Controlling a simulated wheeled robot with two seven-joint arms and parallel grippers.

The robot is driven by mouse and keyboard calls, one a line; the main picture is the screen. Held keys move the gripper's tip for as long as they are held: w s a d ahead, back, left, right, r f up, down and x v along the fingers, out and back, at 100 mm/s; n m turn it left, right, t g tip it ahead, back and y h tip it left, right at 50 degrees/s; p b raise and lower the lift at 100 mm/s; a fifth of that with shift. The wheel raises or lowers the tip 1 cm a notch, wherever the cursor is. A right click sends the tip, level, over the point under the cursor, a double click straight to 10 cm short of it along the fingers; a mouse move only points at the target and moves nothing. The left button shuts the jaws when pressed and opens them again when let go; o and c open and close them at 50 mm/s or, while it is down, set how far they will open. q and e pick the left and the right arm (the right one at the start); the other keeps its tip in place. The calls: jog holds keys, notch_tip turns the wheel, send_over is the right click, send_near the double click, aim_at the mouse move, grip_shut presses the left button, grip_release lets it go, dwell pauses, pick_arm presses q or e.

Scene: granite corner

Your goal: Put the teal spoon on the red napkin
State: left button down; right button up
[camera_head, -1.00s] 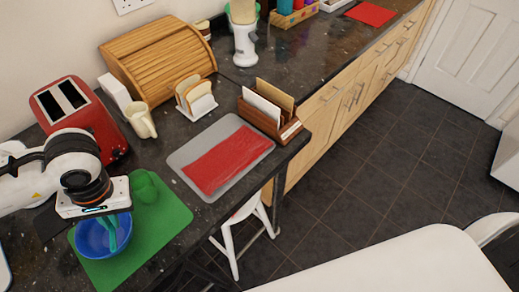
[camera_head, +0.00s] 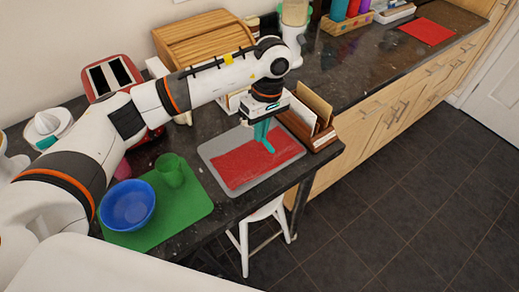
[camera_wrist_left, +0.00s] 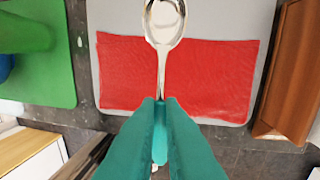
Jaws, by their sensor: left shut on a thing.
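My left gripper (camera_head: 264,128) has teal fingers, which also show in the left wrist view (camera_wrist_left: 160,125). It is shut on the spoon (camera_wrist_left: 165,22), whose head and neck look silver; the teal part of its handle (camera_wrist_left: 160,147) shows between the fingers. In the head view the fingers point down over the red napkin (camera_head: 238,166), which lies flat on a grey mat (camera_head: 207,154). In the wrist view the spoon crosses above the napkin (camera_wrist_left: 120,75), its head over the grey mat's far part. I cannot tell whether the spoon touches the napkin. My right gripper is not in view.
A wooden letter rack (camera_head: 325,140) stands close to the right of the grey mat. A blue bowl (camera_head: 127,207) and a green cup (camera_head: 170,172) stand on a green mat (camera_head: 195,205) at left. A red toaster (camera_head: 112,73) and a wooden bread box (camera_head: 205,40) are behind.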

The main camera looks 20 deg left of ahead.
pick_arm(q)
jog(key=p, duration=0.1)
send_over(259, 159)
jog(key=f, duration=0.4)
jog(key=shift+w+d+f, duration=0.2)
jog(key=shift+d+f, duration=0.05)
notch_tip(259, 159, down, 3)
jog(key=shift+f+p, duration=0.1)
jog(key=shift+p, duration=0.55)
jog(key=shift+f, duration=0.2)
jog(key=shift+f+b, duration=0.2)
jog(key=shift+b, duration=0.2)
jog(key=c, duration=1.6)
grip_release()
jog(key=shift+r, duration=0.1)
jog(key=shift+o, duration=0.2)
